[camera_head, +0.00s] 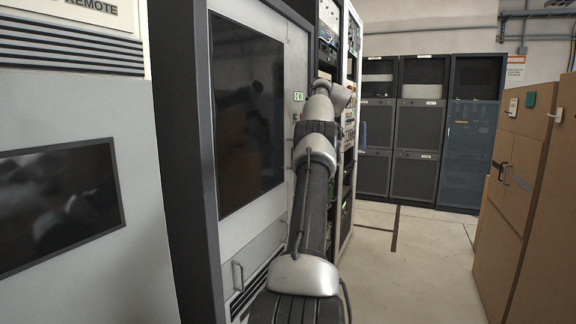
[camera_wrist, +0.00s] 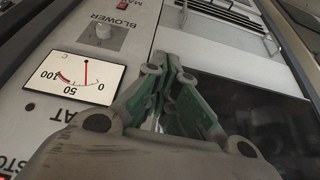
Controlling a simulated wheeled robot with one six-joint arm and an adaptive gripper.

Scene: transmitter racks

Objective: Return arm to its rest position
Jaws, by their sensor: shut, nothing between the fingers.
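My arm (camera_head: 314,190) reaches forward and up from the bottom middle of the head view, along the front of the grey cabinet with the dark window. Its wrist is beside the open equipment rack. The gripper's fingers cannot be made out in the head view. In the wrist view my gripper (camera_wrist: 172,65) is shut, its green-padded fingers meeting at the tips with nothing held. Any gap between fingertips and panel cannot be judged.
The grey cabinet (camera_head: 180,150) stands close on the arm's left. The open rack (camera_head: 353,60) is beside the wrist. Brown cabinets (camera_head: 540,190) with handles stand on the right. Dark racks (camera_head: 420,140) line the back. The floor (camera_head: 420,265) between is clear.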

